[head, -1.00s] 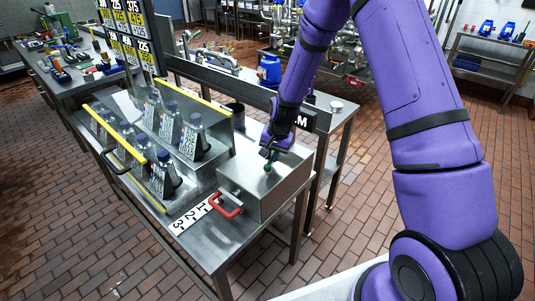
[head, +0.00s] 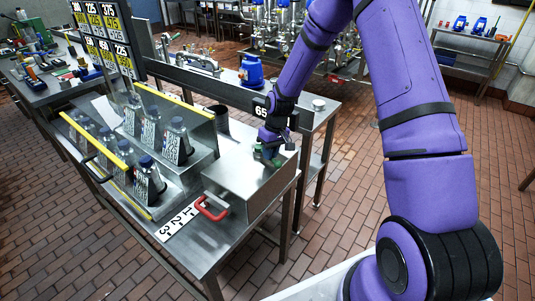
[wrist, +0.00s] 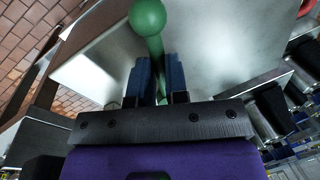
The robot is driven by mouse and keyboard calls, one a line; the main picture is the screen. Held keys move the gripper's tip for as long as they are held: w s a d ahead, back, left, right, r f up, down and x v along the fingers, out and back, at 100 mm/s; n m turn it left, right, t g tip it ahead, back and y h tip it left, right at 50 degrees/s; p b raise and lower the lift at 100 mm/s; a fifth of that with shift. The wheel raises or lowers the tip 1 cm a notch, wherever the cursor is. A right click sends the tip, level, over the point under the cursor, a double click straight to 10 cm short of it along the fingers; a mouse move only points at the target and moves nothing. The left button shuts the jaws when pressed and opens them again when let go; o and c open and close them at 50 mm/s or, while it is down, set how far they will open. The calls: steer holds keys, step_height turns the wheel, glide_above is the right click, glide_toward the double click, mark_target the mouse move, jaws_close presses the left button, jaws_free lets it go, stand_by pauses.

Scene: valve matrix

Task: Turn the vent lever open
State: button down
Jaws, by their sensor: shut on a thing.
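The vent lever is a green rod with a round ball end (wrist: 147,17). It stands on top of a steel box (head: 238,181) at the near end of the steel bench in the head view. My gripper (wrist: 160,66) is shut on the lever, with one blue finger on each side of the rod and the ball projecting past the fingertips. In the head view my gripper (head: 270,156) is low over the box top and covers most of the lever. The lever's base is hidden.
A red handle (head: 212,208) is on the box's front left side, beside a white strip marked 1-2-3 (head: 177,222). Several dark bottles stand in a steel rack (head: 190,122) left of the box. A dark cup (head: 219,117) stands behind it.

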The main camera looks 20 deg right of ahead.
steer(key=shift+d+n, duration=0.25)
steer(key=shift+n, duration=0.15)
steer(key=c, duration=1.1)
jaws_free()
steer(key=r, duration=0.3)
steer(key=d+r, duration=0.1)
steer(key=r, duration=0.3)
steer(key=d+r, duration=0.1)
steer(key=r, duration=0.2)
steer(key=shift+w+r, duration=0.3)
steer(key=shift+w, duration=0.05)
